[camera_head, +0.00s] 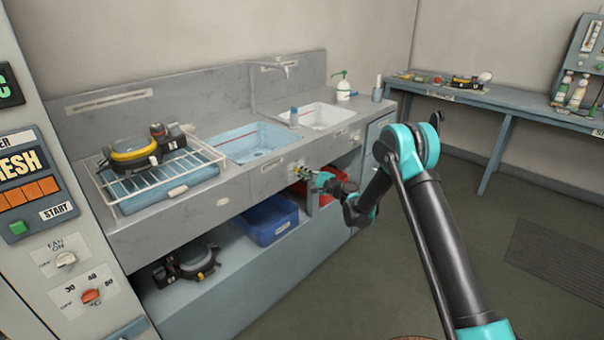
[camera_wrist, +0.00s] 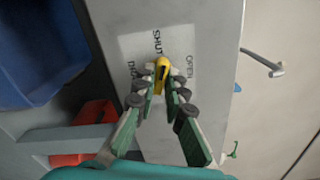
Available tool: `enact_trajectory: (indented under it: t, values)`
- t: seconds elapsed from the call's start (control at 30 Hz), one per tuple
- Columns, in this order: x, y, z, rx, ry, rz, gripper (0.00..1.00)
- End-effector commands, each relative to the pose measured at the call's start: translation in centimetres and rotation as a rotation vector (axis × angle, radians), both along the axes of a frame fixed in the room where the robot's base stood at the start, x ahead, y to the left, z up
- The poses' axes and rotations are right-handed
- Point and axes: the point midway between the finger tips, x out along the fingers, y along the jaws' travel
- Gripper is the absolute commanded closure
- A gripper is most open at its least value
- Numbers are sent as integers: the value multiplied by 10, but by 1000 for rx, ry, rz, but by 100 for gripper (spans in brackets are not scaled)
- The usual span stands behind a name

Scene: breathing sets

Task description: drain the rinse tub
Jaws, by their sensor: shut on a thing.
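My gripper (camera_head: 311,178) is at the front panel of the sink counter, between the two basins. In the wrist view its fingers (camera_wrist: 160,88) are shut on a yellow valve handle (camera_wrist: 162,66). The handle sits on a pale label plate (camera_wrist: 137,46) with "SHUT" and "OPEN" printed around it; part of the lettering is hidden by the fingers. A blue basin (camera_head: 238,146) and a white basin (camera_head: 326,112) are set in the counter. I cannot tell from markings which is the rinse tub, nor how much water either holds.
A wire rack (camera_head: 177,182) with a breathing mask set (camera_head: 133,154) stands left of the blue basin. A blue crate (camera_head: 268,222) and a red bin (camera_wrist: 88,116) are on the shelf below. A side table (camera_head: 520,114) stands right. The floor in front is clear.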

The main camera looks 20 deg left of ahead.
Motion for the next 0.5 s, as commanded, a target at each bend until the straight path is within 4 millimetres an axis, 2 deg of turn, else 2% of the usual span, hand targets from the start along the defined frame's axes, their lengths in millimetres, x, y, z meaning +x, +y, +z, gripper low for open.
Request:
enact_trajectory:
  t: [0.3,0.5]
  values:
    - [0,0,0,-115,-276,0,100]
    - [0,0,0,-149,-357,0,100]
